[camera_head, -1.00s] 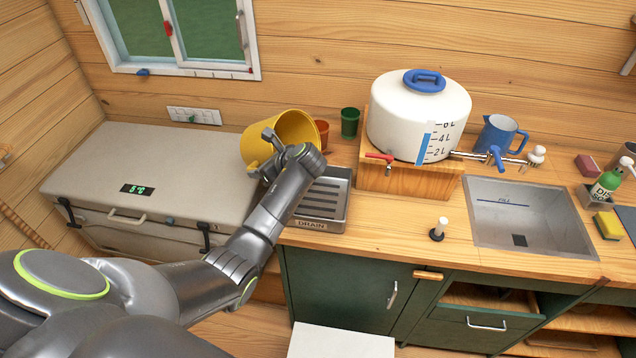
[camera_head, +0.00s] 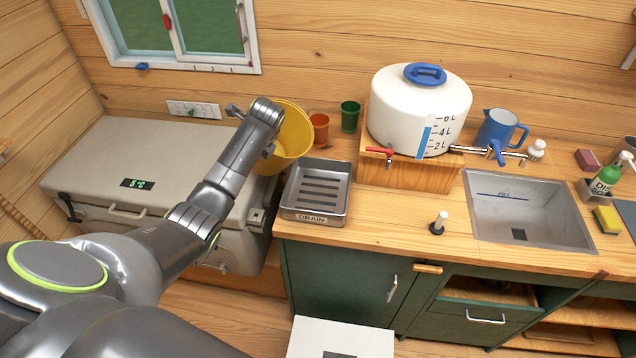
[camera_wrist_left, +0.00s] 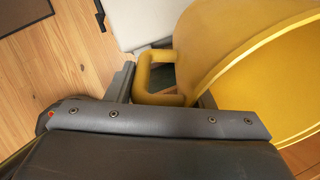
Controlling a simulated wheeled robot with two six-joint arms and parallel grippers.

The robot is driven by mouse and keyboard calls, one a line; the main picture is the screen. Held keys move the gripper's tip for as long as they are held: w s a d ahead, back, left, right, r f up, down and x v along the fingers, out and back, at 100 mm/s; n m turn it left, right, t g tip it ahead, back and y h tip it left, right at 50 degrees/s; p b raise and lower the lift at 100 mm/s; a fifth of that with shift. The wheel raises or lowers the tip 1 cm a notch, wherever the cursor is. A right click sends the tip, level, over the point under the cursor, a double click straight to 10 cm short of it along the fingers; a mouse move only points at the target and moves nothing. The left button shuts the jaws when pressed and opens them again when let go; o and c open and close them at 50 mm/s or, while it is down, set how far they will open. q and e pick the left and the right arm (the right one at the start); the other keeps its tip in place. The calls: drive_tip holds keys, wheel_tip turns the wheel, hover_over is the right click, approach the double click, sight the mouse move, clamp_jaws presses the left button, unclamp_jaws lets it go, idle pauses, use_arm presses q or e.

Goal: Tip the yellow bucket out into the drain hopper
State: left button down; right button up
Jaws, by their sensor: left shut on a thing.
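The yellow bucket (camera_head: 294,138) is held in the air beside the back left of the drain hopper, near the cooler's right end. It is tilted, with its open mouth facing right and towards me. My left gripper (camera_head: 267,146) is shut on the bucket's handle, and the wrist partly hides the bucket. In the left wrist view the yellow handle (camera_wrist_left: 143,76) sits between the jaws, with the bucket wall (camera_wrist_left: 225,45) to the right. The drain hopper (camera_head: 335,219) is a metal tray with dark slots and a DRAIN label, on the counter's left end. I see no contents falling.
A beige cooler (camera_head: 110,170) stands left of the counter. Orange (camera_head: 319,127) and green (camera_head: 350,116) cups stand behind the hopper. A white water tank (camera_head: 400,120) on a wooden stand is right of it. The sink (camera_head: 560,215) is farther right.

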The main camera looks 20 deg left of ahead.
use_arm(q)
drive_tip(key=shift+w+a+h, duration=0.15)
drive_tip(key=shift+a+h, duration=1.1)
drive_tip(key=shift+h, duration=0.05)
drive_tip(key=shift+w+a+r+g+h, duration=0.1)
drive_tip(key=shift+a+r+h, duration=0.15)
drive_tip(key=shift+r, duration=0.15)
drive_tip(key=shift+s+a+r+g+h, duration=0.1)
drive_tip(key=shift+r+h, duration=0.1)
drive_tip(key=shift+r, duration=0.2)
drive_tip(key=shift+w+a+r+g+h, duration=0.1)
drive_tip(key=shift+a+r+h, duration=0.15)
drive_tip(key=shift+r, duration=0.15)
drive_tip(key=shift+a+h+b, duration=0.55)
drive_tip(key=shift+h+b, duration=0.1)
drive_tip(key=shift+h, duration=0.45)
